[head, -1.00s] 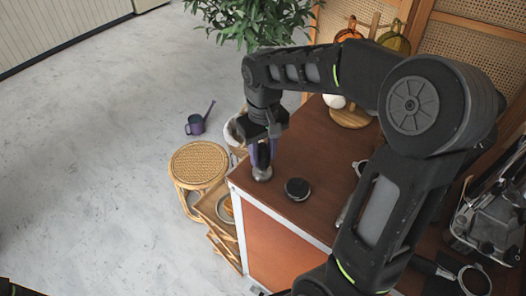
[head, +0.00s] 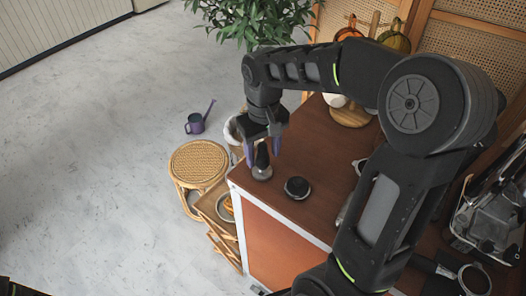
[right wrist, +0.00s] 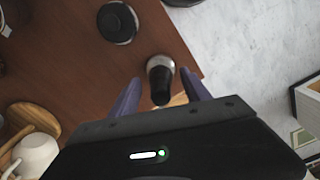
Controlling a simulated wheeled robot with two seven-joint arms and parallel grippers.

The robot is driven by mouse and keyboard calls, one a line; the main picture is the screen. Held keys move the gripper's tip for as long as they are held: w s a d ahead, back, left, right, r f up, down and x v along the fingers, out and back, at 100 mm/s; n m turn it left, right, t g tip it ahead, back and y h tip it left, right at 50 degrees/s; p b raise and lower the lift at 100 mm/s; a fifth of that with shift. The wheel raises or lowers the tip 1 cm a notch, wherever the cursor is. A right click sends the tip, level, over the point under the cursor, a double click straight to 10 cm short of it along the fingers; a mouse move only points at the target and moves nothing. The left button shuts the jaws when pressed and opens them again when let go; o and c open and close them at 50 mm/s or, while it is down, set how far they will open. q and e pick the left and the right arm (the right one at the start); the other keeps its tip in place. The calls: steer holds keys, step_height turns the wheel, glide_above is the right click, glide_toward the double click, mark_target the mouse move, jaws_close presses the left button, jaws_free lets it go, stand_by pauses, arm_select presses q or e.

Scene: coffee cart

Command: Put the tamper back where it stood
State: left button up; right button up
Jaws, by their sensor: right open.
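The tamper (head: 262,168) stands upright on the wooden cart top near its left corner in the head view, with a dark handle and a metal base. In the right wrist view the tamper (right wrist: 160,77) shows between the two fingers. My right gripper (head: 262,160) is open, with one purple finger on each side of the tamper's handle and a visible gap to each. It also shows in the right wrist view (right wrist: 162,92). A round black puck-like tool (head: 297,188) sits to the right of the tamper. My left gripper is out of view.
A wooden board (head: 350,115) with a white item is at the back. A rattan stool (head: 199,163) stands beside the cart. A portafilter (head: 474,279) lies at the lower right.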

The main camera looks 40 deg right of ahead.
step_height(320, 180, up, 12)
steer(key=shift+r+p, duration=0.1)
steer(key=shift+p, duration=0.3)
stand_by(0.7)
steer(key=w+a+f+t+y, duration=0.1)
steer(key=w+a+f+t, duration=0.3)
steer(key=w, duration=0.6)
steer(key=a+f+y, duration=0.1)
steer(key=a+f, duration=0.3)
steer(key=f, duration=0.3)
steer(key=a+f+t, duration=0.1)
steer(key=a+f, duration=0.3)
steer(key=f, duration=0.3)
steer(key=a+f+y, duration=0.1)
steer(key=a+f, duration=0.3)
steer(key=f, duration=0.4)
steer(key=s+a+f+g, duration=0.2)
steer(key=s+a+f, duration=0.2)
steer(key=s+f, duration=0.5)
steer(key=s+a+f+g+y, duration=0.1)
steer(key=s+a+f, duration=0.3)
steer(key=s+f, duration=0.4)
steer(key=s+g, duration=0.1)
steer(key=s, duration=0.6)
steer(key=shift+s+a+f+m+g, duration=0.25)
steer(key=shift+s+f+m+g, duration=0.05)
steer(key=shift+s+f, duration=0.1)
